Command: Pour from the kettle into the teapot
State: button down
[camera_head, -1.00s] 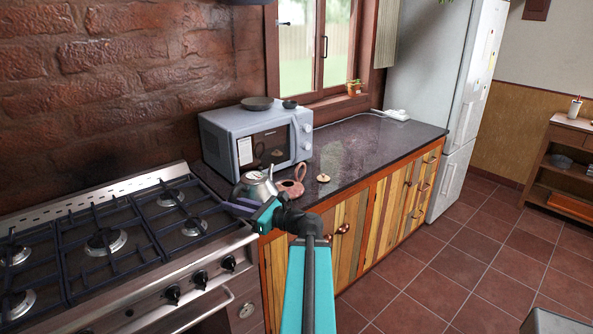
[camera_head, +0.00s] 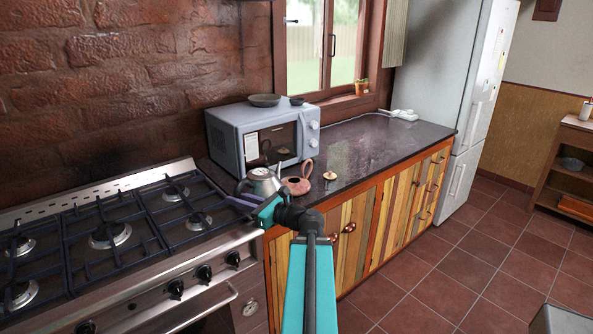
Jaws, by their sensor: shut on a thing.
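The metal kettle (camera_head: 263,182) is at the front edge of the dark counter, left of the teapot. My gripper (camera_head: 254,204) reaches it from the front and is shut on it. The arm partly covers the kettle's lower side, and the exact grip point is too small to make out. The reddish-brown teapot (camera_head: 297,186) stands on the counter just right of the kettle, with its loop handle up toward the back right. Its small round lid (camera_head: 330,176) lies on the counter to the right. I cannot tell whether kettle and teapot touch.
A microwave (camera_head: 262,135) stands close behind, with a dark dish (camera_head: 264,100) on top. The gas stove (camera_head: 110,240) adjoins on the left. The counter (camera_head: 385,142) is clear to the right, toward the fridge (camera_head: 445,80).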

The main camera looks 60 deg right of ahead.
jog(key=w+f+m+h+b, duration=0.2)
jog(key=w+b, duration=0.4)
jog(key=b, duration=0.7)
jog(key=shift+w+d+f+h, duration=0.15)
jog(key=shift+d+f+h, duration=0.2)
jog(key=shift+f+h, duration=0.35)
jog(key=shift+r, duration=0.15)
jog(key=shift+w, duration=0.1)
